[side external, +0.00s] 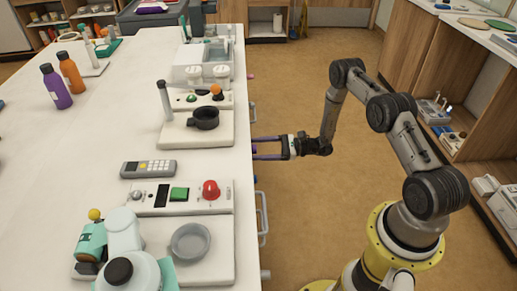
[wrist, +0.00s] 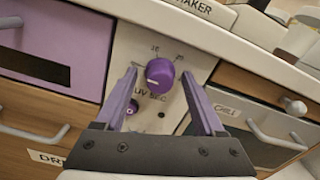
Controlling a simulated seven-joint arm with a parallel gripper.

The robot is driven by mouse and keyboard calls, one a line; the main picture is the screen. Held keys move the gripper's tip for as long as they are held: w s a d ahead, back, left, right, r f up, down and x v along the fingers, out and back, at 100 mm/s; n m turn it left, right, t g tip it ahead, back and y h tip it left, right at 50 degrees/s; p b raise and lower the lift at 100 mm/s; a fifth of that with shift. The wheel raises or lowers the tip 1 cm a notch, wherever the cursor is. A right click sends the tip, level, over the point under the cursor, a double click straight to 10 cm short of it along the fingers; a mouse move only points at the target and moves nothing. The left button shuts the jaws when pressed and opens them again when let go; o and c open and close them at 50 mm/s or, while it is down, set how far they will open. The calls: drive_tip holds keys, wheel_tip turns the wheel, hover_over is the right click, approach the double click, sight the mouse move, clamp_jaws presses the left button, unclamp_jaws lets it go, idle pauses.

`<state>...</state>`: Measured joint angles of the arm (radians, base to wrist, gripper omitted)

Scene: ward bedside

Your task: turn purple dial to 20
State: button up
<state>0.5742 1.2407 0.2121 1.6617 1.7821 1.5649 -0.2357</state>
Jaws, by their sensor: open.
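The purple dial (wrist: 160,74) sits on a pale panel (wrist: 140,45) labelled "UV SEC". A number that looks like 20 is printed above the dial, and another blurred mark lies to its upper right. A white mark on the dial's face is toward its lower left. My gripper (wrist: 159,76) is open, one purple finger on each side of the dial; I cannot tell whether either touches it. In the side external view, my gripper (side external: 254,148) points left at the counter's front face, and the dial is hidden there.
A purple drawer front (wrist: 60,40) with a handle is left of the panel. A drawer labelled "CHILL" (wrist: 245,125) with a handle is at right. A small purple button (wrist: 131,107) is below the dial. The white counter (side external: 115,130) holds devices and bottles.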

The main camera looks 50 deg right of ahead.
drive_tip(key=shift+c, duration=0.3)
clamp_jaws()
drive_tip(key=m, duration=2.3)
drive_tip(key=shift+d+f+m, duration=0.15)
drive_tip(key=shift+m, duration=0.25)
idle(0.4)
